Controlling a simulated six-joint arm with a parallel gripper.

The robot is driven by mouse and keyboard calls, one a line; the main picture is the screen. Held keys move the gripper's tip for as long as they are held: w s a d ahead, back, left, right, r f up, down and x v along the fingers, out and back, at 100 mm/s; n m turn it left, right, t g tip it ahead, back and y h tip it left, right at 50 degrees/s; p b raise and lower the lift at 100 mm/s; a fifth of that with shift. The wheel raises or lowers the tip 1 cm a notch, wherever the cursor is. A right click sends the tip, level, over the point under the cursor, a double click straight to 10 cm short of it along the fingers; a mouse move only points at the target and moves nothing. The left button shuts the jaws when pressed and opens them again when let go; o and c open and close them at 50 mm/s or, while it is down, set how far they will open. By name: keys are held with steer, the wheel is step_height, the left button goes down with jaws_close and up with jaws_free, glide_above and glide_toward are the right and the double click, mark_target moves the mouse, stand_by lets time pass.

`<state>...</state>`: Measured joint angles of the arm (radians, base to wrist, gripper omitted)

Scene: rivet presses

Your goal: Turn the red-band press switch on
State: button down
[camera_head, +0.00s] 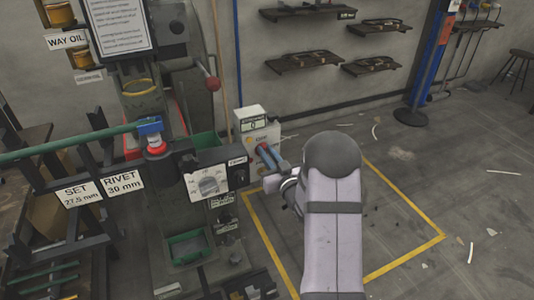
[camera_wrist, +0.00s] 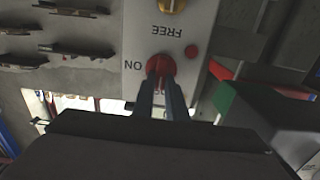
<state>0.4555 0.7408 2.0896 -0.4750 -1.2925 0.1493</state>
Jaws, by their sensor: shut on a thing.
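A pale switch box (camera_head: 257,135) stands to the right of the dark press (camera_head: 140,105). The press has red around its column, but I cannot tell whether that is the red band. My gripper (camera_head: 265,151) has its blue fingers against the box's front. In the wrist view my gripper (camera_wrist: 161,78) is shut on a red switch knob (camera_wrist: 160,64) on the pale panel (camera_wrist: 205,15). The word ON stands to the knob's left, and FREE shows upside down above it. The fingers hide part of the knob and the lettering below it.
A small red button (camera_wrist: 191,50) and a yellow knob (camera_wrist: 172,5) sit near the held knob. A dial box (camera_head: 208,183) stands left of my gripper. A red-ball lever (camera_head: 213,84) sticks out above. Yellow-lined floor (camera_head: 400,200) is open to the right.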

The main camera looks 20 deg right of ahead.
steer(key=shift+m, duration=0.3)
steer(key=shift+d+f+m+p, duration=0.2)
steer(key=shift+m+p, duration=0.55)
steer(key=shift+m, duration=2.15)
steer(key=shift+d+f+m+p, duration=0.25)
steer(key=shift+m+p, duration=0.55)
steer(key=shift+m, duration=2.1)
steer(key=shift+d+f+m+p, duration=0.2)
steer(key=shift+m+p, duration=0.55)
steer(key=shift+m, duration=2.15)
steer(key=c, duration=1.8)
jaws_free()
steer(key=shift+o, duration=0.2)
steer(key=shift+s, duration=0.15)
